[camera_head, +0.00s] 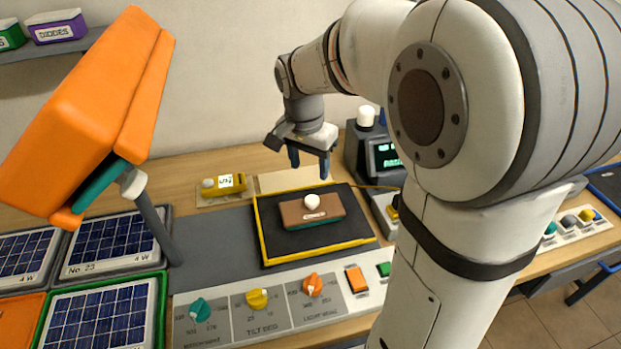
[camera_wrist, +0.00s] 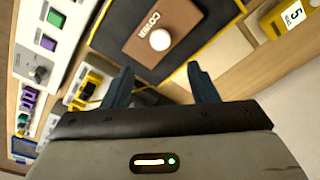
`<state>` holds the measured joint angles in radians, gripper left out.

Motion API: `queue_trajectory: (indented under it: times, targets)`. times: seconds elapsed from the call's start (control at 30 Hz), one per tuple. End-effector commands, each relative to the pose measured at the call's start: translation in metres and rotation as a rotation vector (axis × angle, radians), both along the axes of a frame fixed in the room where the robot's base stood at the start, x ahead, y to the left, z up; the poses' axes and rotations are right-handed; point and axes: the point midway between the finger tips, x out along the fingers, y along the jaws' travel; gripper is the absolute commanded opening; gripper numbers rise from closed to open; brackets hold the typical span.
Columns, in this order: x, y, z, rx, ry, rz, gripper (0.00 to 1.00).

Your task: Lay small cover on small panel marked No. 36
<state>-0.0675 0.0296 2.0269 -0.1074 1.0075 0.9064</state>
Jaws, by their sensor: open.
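The brown cover (camera_head: 325,212) with a white round knob lies on the black mat (camera_head: 352,244) with yellow edging. A teal-green edge shows beneath the cover; I cannot tell what it belongs to. In the wrist view the cover (camera_wrist: 185,22) reads "COVER". My gripper (camera_head: 309,164) is open and empty, above and behind the cover, fingers pointing down. In the wrist view its blue fingers (camera_wrist: 159,82) are apart, with the cover beyond them. A panel (camera_head: 112,243) marked No. 23 lies at the left. No label reading 36 is legible.
An orange lamp (camera_head: 95,105) on a grey post stands at the left. A green-framed panel (camera_head: 100,318) lies at front left. A control strip with knobs (camera_head: 257,299) runs along the front. A yellow device (camera_head: 228,184) and a grey meter (camera_head: 372,152) stand at the back.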

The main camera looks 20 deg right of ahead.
Motion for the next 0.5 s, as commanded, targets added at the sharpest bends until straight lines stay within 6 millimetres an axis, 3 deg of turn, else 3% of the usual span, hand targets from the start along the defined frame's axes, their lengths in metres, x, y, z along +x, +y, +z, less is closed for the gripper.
queue_trajectory:
  times: [0.13, 0.23, 0.5]
  targets:
    - [-0.003, 0.001, 0.012, 0.001, -0.003, 0.009, 0.53]
    - [-0.019, -0.001, 0.018, 0.002, -0.012, 0.069, 0.53]
    - [-0.111, -0.009, 0.017, -0.012, -0.08, 0.476, 0.53]
